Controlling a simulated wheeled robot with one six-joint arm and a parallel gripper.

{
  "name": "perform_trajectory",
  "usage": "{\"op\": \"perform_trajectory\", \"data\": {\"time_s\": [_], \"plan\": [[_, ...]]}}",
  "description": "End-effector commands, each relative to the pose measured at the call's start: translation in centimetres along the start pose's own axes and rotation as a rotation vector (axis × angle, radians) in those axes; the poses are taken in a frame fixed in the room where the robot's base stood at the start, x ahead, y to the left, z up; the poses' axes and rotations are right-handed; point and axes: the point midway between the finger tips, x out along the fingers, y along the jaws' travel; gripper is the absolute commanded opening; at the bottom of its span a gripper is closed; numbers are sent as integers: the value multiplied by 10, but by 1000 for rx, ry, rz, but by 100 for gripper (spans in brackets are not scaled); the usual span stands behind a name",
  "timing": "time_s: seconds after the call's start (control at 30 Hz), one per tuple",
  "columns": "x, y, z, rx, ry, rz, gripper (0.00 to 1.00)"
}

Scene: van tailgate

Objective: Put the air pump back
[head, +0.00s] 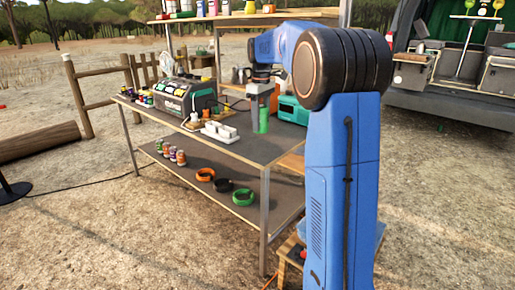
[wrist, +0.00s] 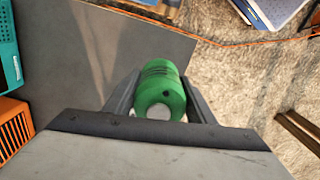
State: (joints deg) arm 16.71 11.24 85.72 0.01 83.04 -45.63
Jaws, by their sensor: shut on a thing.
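My gripper (head: 263,102) points down over the near right part of the workbench top (head: 270,148). It is shut on a short green cylinder (head: 264,120), which I take to be the air pump. In the wrist view the green cylinder (wrist: 161,92) sits between the two fingers. It has a ridged side, a small dark hole and a pale round end. The bench top's edge runs just right of it in that view. The cylinder appears upright; I cannot tell whether it touches the bench.
A teal case (head: 293,111) and an orange thing (wrist: 14,128) stand close by. A white tray (head: 220,132) and a dark grey machine (head: 186,97) are farther left. The lower shelf (head: 222,178) holds rings and cans. An open van (head: 455,60) stands at the right.

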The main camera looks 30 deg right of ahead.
Motion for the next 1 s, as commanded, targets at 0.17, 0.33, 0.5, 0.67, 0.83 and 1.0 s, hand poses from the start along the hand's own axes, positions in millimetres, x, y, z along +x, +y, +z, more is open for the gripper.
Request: {"op": "perform_trajectory", "data": {"time_s": [0.17, 0.33, 0.5, 0.67, 0.83, 1.0], "plan": [[20, -1, 1, 0, -1, -1, 14], [48, 0, 0, 0, -1, -1, 14], [61, 0, 0, 0, 0, 0, 14], [74, 0, 0, 0, -1, -1, 14], [95, 0, 0, 0, -1, -1, 14], [99, 0, 0, 0, 1, 1, 14]]}}
